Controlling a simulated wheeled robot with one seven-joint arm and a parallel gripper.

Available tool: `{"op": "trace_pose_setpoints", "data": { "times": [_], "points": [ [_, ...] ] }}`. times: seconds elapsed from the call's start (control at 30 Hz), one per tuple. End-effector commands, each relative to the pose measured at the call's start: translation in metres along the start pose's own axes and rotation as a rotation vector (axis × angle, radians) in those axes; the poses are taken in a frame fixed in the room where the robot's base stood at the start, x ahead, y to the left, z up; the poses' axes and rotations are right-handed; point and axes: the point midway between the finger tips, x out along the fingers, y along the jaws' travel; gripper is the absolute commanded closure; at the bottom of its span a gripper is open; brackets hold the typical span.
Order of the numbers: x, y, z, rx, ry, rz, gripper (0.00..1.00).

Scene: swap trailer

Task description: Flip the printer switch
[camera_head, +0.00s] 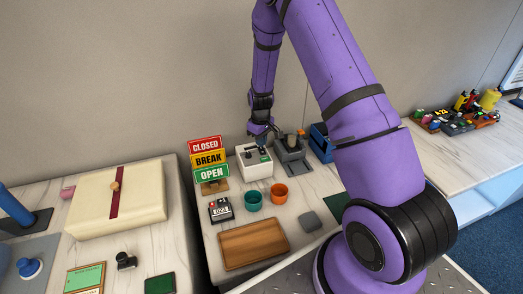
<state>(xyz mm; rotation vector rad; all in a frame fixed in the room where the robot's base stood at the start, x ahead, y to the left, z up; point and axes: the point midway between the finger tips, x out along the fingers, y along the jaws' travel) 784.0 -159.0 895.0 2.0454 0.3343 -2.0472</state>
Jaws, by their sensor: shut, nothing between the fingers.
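A small white box-shaped device (254,164), which looks like the printer, stands near the wall at the back of the middle table. It has dark parts on its top face. My gripper (264,146) is shut and empty, pointing down at the top right of the device. It is close to the device, but I cannot tell whether it touches. The switch is too small to make out, and my gripper hides part of the top.
A sign stand reading CLOSED, BREAK, OPEN (210,160) is left of the device. A grey machine (292,155) stands close on its right. A teal cup (253,201) and an orange cup (279,193) stand in front. A wooden tray (254,244) lies nearer.

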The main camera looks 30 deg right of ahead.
Motion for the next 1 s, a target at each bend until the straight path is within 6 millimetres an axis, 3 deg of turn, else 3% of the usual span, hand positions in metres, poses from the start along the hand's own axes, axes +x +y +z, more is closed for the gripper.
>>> {"op": "trace_pose_setpoints", "data": {
  "times": [1.0],
  "points": [
    [0.013, 0.0, 0.0, 0.0, 0.0, 0.0, 1.0]
  ]
}}
